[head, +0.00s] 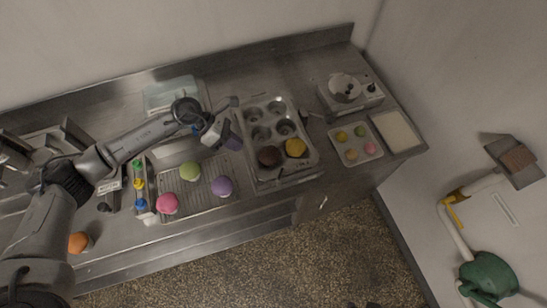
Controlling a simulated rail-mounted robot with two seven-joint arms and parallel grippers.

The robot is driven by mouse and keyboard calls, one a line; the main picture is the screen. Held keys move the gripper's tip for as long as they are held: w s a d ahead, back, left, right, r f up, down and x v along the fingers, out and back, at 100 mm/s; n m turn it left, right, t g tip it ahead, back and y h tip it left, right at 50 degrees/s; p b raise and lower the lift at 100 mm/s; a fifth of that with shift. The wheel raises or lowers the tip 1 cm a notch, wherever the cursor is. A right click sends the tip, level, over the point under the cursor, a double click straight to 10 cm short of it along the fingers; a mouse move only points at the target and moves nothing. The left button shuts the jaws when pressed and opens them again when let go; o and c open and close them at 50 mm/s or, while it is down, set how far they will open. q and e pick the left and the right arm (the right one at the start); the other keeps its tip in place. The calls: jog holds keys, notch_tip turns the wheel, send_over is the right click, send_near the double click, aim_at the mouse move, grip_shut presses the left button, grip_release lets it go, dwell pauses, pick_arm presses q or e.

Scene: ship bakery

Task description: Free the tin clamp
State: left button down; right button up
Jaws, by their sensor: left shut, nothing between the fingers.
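My left gripper (222,132) is shut and empty, just left of the tin and above the back of the wire rack. It hides part of the counter and rack there. My right gripper is not in view.
Right of the tin are a small-cakes tray (354,144), a pale board (394,131) and a scale-like appliance (349,90).

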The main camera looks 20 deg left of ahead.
pick_arm(q)
jog(key=shift+s+f+m, duration=0.1)
jog(key=shift+s+m, duration=0.1)
jog(key=shift+m, duration=1.15)
jog(key=shift+s+f+m, duration=0.1)
jog(key=shift+s+m, duration=0.05)
jog(key=shift+m, duration=1.2)
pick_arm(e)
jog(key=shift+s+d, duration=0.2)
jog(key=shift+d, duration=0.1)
pick_arm(q)
jog(key=shift+d, duration=0.1)
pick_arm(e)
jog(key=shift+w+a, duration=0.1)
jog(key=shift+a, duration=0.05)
pick_arm(q)
jog(key=p, duration=0.3)
send_near(272, 171)
jog(key=x, duration=0.4)
jog(key=shift+w+d+f, duration=0.1)
jog(key=shift+d+f, duration=0.1)
jog(key=shift+d, duration=0.15)
jog(key=shift+w+d, duration=0.1)
jog(key=shift+d, duration=1)
jog(key=shift+w+d+f+p, duration=0.1)
jog(key=shift+d+p, duration=0.4)
jog(key=shift+d, duration=0.4)
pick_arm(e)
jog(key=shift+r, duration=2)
